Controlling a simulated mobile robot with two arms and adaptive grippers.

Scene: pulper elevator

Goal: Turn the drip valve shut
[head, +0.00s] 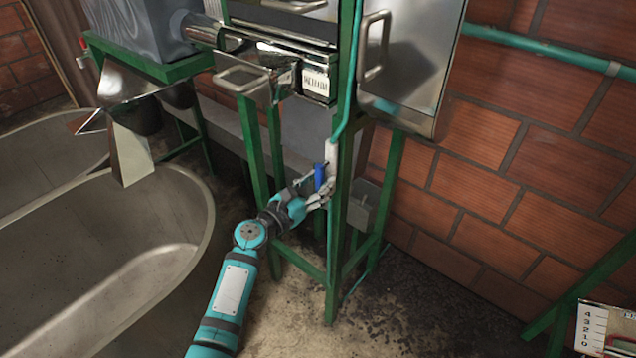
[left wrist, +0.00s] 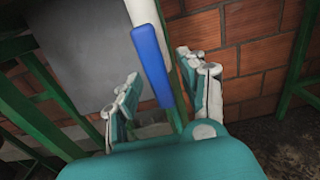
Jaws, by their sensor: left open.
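The drip valve's blue handle (head: 320,177) hangs roughly vertical beside a green post of the machine frame, below a white pipe piece (head: 331,150). In the left wrist view the blue handle (left wrist: 152,62) slants between my finger pads, with the white pipe (left wrist: 141,11) above it. My left gripper (head: 318,188) reaches in from the left at the handle. It is open, and the left wrist view shows its two fingers (left wrist: 162,72) on either side of the handle, with gaps visible. Whether either finger touches the handle cannot be told. My right gripper is not in view.
Green frame legs (head: 340,240) stand close around the gripper. A grey box (head: 363,205) sits behind the post. A large tub (head: 190,235) lies left of my arm. A metal cabinet (head: 415,70) hangs above right.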

